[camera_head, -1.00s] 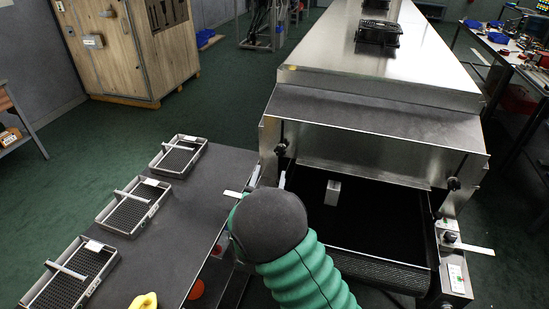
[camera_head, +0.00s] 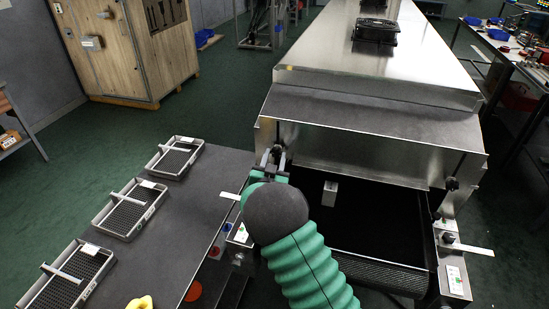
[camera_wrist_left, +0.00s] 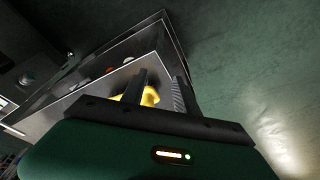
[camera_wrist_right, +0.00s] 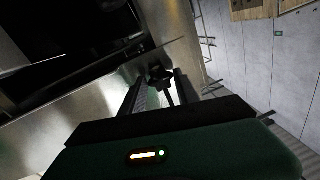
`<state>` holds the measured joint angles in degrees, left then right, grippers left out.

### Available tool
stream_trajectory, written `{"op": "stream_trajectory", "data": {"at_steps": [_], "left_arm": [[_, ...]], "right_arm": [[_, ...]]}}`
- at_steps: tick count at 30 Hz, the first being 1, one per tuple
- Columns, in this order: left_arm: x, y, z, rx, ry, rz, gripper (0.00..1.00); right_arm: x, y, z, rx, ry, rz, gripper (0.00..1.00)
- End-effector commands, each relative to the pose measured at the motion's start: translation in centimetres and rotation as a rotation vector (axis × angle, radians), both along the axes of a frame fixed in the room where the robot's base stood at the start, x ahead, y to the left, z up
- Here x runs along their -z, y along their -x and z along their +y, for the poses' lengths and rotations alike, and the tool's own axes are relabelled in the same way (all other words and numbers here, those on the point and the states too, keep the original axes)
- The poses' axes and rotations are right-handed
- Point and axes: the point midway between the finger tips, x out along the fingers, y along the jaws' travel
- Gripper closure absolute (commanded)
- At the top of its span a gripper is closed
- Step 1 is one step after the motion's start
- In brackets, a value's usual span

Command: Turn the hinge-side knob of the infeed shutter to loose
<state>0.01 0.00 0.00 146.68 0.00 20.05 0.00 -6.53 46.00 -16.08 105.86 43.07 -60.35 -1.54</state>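The infeed shutter (camera_head: 360,150) is a steel panel across the dryer mouth. A dark knob (camera_head: 451,184) sits at its right end. The left-end knob is mostly hidden by my right gripper (camera_head: 274,158) in the head view. In the right wrist view, this dark knob (camera_wrist_right: 160,76) appears between and just beyond the fingertips of my right gripper (camera_wrist_right: 160,88). The fingers are apart, and contact cannot be made out.
A dark belt (camera_head: 375,225) runs under the shutter. A grey table (camera_head: 170,235) at left holds several mesh trays and a yellow object (camera_head: 140,302). A bracket with a switch (camera_head: 447,238) stands at the belt's right. A fan unit (camera_head: 376,30) sits on the dryer roof.

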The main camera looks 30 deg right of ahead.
Motion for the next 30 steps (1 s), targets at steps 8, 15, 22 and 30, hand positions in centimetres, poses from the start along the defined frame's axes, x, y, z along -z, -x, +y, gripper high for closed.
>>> {"op": "stream_trajectory", "data": {"at_steps": [8, 15, 22, 30], "left_arm": [[0.0, 0.0, 0.0, 0.0, 0.0, 0.0, 0.64], [-0.5, 0.0, 0.0, 0.0, 0.0, 0.0, 0.64], [-1.9, 0.0, 0.0, 0.0, 0.0, 0.0, 0.64], [-4.3, 0.0, 0.0, 0.0, 0.0, 0.0, 0.64]], "right_arm": [[0.0, 0.0, -0.1, 0.003, 0.002, 0.001, 1.0], [-0.2, 0.0, 0.0, 0.001, 0.024, 0.027, 1.0], [-0.4, 0.0, 0.1, 0.001, 0.101, 0.118, 1.0], [-0.6, -0.1, 0.2, -0.001, 0.255, 0.298, 1.0]]}}
